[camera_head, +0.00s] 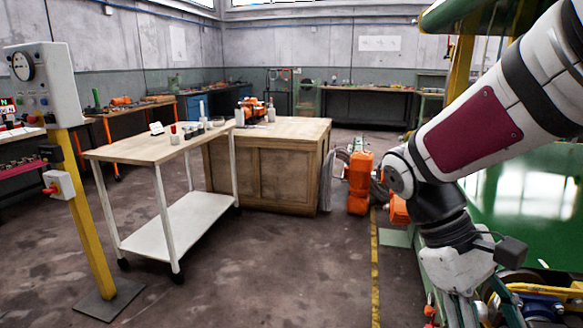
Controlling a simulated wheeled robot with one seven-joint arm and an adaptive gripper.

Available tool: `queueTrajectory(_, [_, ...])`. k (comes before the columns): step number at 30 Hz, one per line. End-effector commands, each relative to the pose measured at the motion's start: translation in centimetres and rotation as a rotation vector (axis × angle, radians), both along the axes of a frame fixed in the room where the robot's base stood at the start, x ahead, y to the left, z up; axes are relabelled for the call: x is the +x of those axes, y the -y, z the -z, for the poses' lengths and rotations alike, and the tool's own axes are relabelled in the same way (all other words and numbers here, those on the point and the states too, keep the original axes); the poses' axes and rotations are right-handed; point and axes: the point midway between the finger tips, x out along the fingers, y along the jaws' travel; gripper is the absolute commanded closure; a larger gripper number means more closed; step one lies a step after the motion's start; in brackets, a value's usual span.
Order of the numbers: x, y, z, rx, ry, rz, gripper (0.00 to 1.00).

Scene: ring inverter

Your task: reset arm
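My arm comes in from the upper right and bends down at its wrist. My gripper (462,306) hangs at the lower right, pointing down, and its lower end is cut off by the picture's bottom edge. I cannot see its fingertips, so whether it is open or shut does not show. Several colourful machine parts lie close to the right of it.
A green machine bed (530,200) fills the right side. A wheeled table (150,148) with small items stands left of the middle, beside a wooden cabinet (262,170). A control post (90,215) stands at the left. The floor (290,270) in front is clear.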

Motion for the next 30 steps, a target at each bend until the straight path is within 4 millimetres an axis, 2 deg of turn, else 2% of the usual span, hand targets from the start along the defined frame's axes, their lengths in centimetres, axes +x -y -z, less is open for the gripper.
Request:
queueTrajectory(3, [-2.5, -1.0, -1.0, 0.065, 0.121, 0.062, 0.45])
queueTrajectory(9, [-6.3, -3.1, -1.7, 0.164, 0.311, 0.165, 0.45])
queueTrajectory(15, [-9.0, -5.0, -1.7, 0.244, 0.469, 0.248, 0.45])
queueTrajectory(26, [-11.6, -7.2, -1.1, 0.33, 0.652, 0.343, 0.45])
queueTrajectory(30, [-11.3, -7.2, -3.4, 0.335, 0.669, 0.337, 0.45])
